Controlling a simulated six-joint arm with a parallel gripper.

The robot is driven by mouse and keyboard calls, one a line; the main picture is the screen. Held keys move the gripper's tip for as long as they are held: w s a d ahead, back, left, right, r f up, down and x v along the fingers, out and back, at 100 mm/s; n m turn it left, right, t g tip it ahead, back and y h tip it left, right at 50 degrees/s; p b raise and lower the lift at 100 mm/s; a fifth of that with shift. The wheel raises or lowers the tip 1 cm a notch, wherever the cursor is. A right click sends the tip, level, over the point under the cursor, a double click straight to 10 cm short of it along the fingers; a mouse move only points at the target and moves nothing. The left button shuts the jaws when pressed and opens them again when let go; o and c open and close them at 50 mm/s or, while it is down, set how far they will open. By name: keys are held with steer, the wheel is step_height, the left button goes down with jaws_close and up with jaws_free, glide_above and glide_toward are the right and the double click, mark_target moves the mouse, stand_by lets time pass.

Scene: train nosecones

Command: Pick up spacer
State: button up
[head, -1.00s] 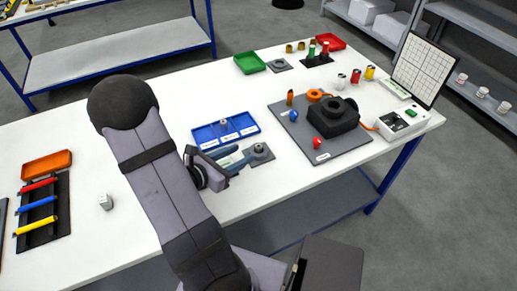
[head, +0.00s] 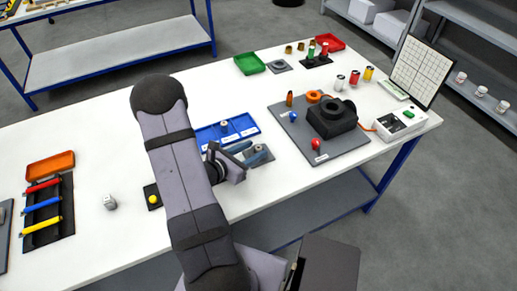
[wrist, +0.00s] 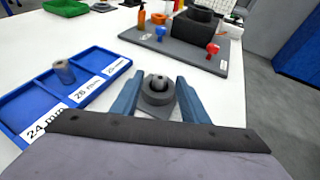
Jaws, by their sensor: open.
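A small grey metal cylinder (head: 224,126), which looks like a spacer, stands upright in the blue tray (head: 206,137). The cylinder also shows in the wrist view (wrist: 64,72), at the left, in a compartment near the labels 24 mm and 26 mm. My gripper (wrist: 157,88) is open, its two blue fingers pointing forward. Between and beyond the fingers is a grey round fixture (wrist: 157,96) with a central post, on a flat base. I cannot tell whether the fingers touch it. The cylinder is outside the fingers, to their left. In the head view my arm hides part of the tray.
A dark mat (head: 313,160) with a black block (head: 333,120) and small coloured knobs lies to the right. A green tray (head: 250,64) is at the back. A rack of coloured tools (head: 42,207) and an orange tray (head: 51,165) are at the left. White table shows between.

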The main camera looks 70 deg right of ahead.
steer(key=shift+s+d, duration=0.1)
steer(key=shift+d, duration=0.15)
jaws_close()
step_height(320, 180, up, 10)
steer(key=b, duration=0.1)
stand_by(1.0)
